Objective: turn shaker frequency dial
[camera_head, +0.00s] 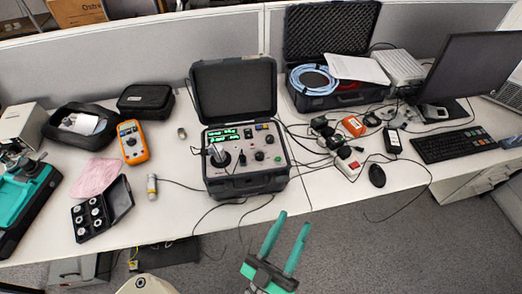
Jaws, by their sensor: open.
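The shaker (245,182) is a dark case standing open on the desk, its lid (235,92) raised at the back. Its light grey panel has a lit green display (222,135) and several black knobs. One knob (259,155) sits right of the panel's middle; I cannot read the labels to tell which is the frequency dial. A metal cylinder stands at the panel's left. My gripper (289,224), with two teal fingers, is open and empty. In the picture it is below and right of the shaker, in front of the desk edge, apart from the panel.
An orange multimeter (132,142) and a black box of round parts (101,209) lie to the left. Cables run right of the shaker and hang over the front edge. A power strip (347,164), mouse (377,175) and keyboard (456,144) are to the right.

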